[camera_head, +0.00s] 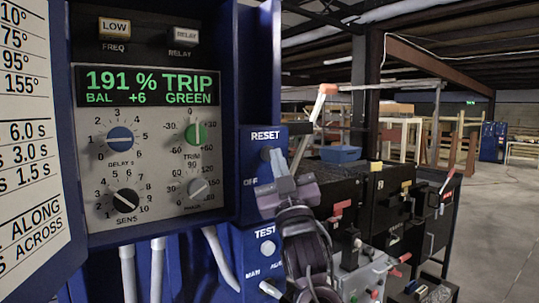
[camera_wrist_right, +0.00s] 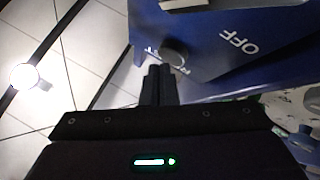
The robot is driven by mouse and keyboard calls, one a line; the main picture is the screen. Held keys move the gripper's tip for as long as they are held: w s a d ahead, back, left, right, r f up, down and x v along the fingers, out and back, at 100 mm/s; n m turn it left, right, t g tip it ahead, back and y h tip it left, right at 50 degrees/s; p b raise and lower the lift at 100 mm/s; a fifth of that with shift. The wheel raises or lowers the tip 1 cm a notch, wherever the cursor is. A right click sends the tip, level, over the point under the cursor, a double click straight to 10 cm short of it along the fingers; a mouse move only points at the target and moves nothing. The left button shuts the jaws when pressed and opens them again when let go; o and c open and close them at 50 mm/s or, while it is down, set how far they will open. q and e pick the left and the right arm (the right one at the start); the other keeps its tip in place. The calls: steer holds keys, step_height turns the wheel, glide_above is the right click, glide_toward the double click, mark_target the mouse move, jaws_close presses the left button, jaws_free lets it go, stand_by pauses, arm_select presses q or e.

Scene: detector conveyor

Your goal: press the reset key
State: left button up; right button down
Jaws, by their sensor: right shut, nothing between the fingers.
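The blue RESET box (camera_head: 262,134) is right of the detector panel, with an OFF label on its lower left. A small round grey key or knob (camera_head: 265,154) shows on its face, partly beside my fingers. My right gripper (camera_head: 278,160) is shut and empty, its fingertips right at the knob. In the right wrist view, the shut fingers (camera_wrist_right: 160,72) point at a dark round knob (camera_wrist_right: 175,52) on the blue box (camera_wrist_right: 215,60). The tips look very close to the knob; I cannot tell whether they touch. My left gripper is not in view.
The detector display (camera_head: 150,85) reads 191 % TRIP, BAL +6, GREEN, above several dials. A blue TEST box (camera_head: 262,250) is below the RESET box. Dark machinery with levers (camera_head: 375,205) stands to the right. Open floor (camera_head: 490,220) lies at the far right.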

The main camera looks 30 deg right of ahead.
steer(key=shift+w, duration=0.45)
stand_by(0.6)
steer(key=shift+s, duration=0.1)
steer(key=shift+s+b, duration=0.35)
steer(key=shift+s, duration=0.45)
steer(key=shift+s+d+b, duration=0.15)
steer(key=shift+s+b, duration=0.35)
steer(key=shift+s, duration=0.75)
steer(key=shift+s+d+b, duration=0.1)
steer(key=shift+s+b, duration=0.35)
steer(key=shift+s, duration=0.8)
